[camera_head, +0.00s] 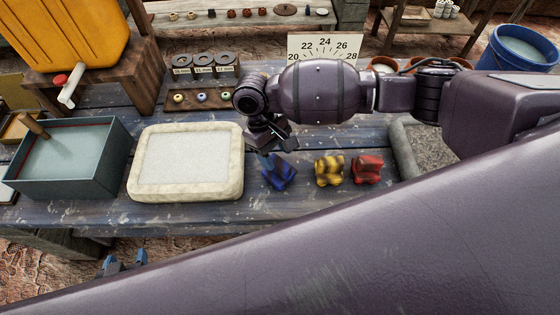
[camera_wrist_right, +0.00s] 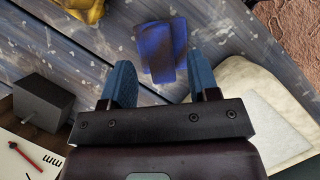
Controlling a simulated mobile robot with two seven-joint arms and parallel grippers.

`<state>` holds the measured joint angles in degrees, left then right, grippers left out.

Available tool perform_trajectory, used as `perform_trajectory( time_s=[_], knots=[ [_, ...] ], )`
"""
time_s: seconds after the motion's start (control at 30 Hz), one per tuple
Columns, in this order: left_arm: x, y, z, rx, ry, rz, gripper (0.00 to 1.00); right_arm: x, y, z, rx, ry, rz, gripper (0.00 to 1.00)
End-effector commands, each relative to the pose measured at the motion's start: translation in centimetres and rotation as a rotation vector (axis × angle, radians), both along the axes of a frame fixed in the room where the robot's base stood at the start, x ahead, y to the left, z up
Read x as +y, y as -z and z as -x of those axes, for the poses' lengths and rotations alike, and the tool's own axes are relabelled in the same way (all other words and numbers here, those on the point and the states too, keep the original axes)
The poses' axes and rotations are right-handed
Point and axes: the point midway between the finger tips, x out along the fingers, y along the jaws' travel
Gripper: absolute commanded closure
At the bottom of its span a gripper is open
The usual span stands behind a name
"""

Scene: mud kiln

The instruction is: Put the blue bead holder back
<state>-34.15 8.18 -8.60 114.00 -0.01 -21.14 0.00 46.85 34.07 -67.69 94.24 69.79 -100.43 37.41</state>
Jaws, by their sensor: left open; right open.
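The blue bead holder (camera_head: 278,172) lies on the blue-grey wooden table, right of a pale slab in the head view. My right gripper (camera_head: 271,150) is just above it, pointing down. In the right wrist view, the blue bead holder (camera_wrist_right: 162,48) shows ahead of the open fingers (camera_wrist_right: 162,82), roughly between their tips; nothing is clamped. I cannot tell whether the fingers touch it. My left gripper (camera_head: 123,262) is open and empty below the table's front edge, mostly hidden by my own arm. Similar yellow (camera_head: 329,170) and red (camera_head: 367,169) holders stand to the right.
The pale slab (camera_head: 236,190) and a water-filled tray (camera_head: 100,188) lie to the left. A small rack (camera_head: 170,115) with beads and labelled discs stands behind.

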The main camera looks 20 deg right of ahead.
Motion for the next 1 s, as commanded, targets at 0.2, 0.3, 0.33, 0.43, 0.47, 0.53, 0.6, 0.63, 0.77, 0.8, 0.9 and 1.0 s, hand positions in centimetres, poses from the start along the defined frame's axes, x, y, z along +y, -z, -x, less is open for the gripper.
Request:
perform_trajectory(
  time_s=[0.2,0.3,0.33,0.43,0.47,0.53,0.6,0.63,0.77,0.8,0.9,1.0],
  knots=[
    [0.0,-0.2,0.0,0.000,0.000,0.000,0.38,0.9,-4.0,-1.5,-0.004,0.000,-0.001,0.45],
    [0.0,-0.2,0.0,0.001,0.000,0.000,0.38,1.1,-5.4,-1.9,-0.002,-0.001,-0.001,0.45],
    [0.0,-0.2,0.1,0.001,0.000,0.000,0.38,1.2,-5.7,-2.1,-0.002,-0.001,-0.001,0.45],
    [0.0,-0.1,0.2,0.004,-0.002,0.000,0.38,1.4,-6.6,-2.4,-0.001,-0.001,-0.001,0.45],
    [0.1,-0.1,0.3,0.005,-0.002,0.000,0.38,1.4,-6.8,-2.4,-0.001,-0.001,-0.001,0.45],
    [0.1,0.0,0.4,0.007,-0.002,0.000,0.38,1.5,-7.1,-2.5,0.001,-0.001,-0.001,0.45],
    [0.1,0.0,0.5,0.009,-0.003,-0.001,0.38,1.5,-7.2,-2.6,0.001,-0.001,-0.001,0.45],
    [0.1,0.0,0.5,0.010,-0.003,-0.001,0.38,1.5,-7.3,-2.6,0.001,-0.001,-0.001,0.45],
    [0.1,0.1,0.5,0.010,-0.004,0.000,0.38,1.5,-7.3,-2.6,0.000,0.000,0.000,0.45],
    [0.1,0.1,0.5,0.010,-0.004,0.000,0.38,1.5,-7.3,-2.6,0.000,0.000,0.000,0.45],
    [0.1,0.0,0.5,0.009,-0.004,0.000,0.38,1.5,-7.3,-2.6,0.000,0.000,0.000,0.45],
    [0.1,0.0,0.4,0.008,-0.003,0.000,0.38,1.5,-7.3,-2.6,0.000,0.000,0.000,0.45]
  ],
)
